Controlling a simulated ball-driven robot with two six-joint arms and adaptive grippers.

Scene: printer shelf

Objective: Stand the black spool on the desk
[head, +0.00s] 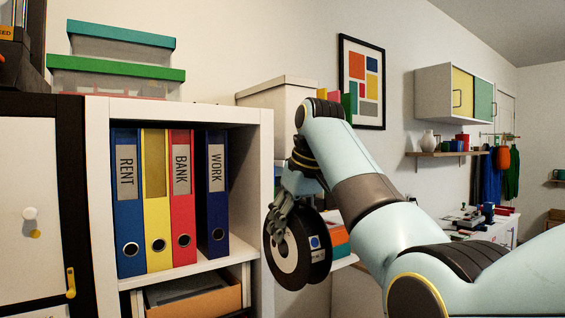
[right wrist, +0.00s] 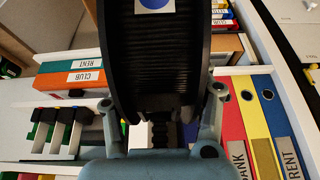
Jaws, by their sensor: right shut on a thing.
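The black spool (head: 318,262) hangs in the air in the head view, its round side face with a pale ring turned partly to the camera. My right gripper (head: 281,218) is shut on it at its upper left edge. In the right wrist view the spool (right wrist: 152,70) fills the upper middle, with dark windings and a blue-and-white label. The fingers of the right gripper (right wrist: 160,125) reach up on both sides of it. A white-topped surface (head: 345,262) shows partly behind the spool; I cannot tell whether it is the desk. My left gripper is out of view.
A white shelf (head: 265,190) with several binders (head: 168,205) stands close left of the spool. Orange and green boxes (head: 339,238) are just behind it. A cluttered white table (head: 490,232) stands farther right. Binders (right wrist: 265,125) also show close by in the right wrist view.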

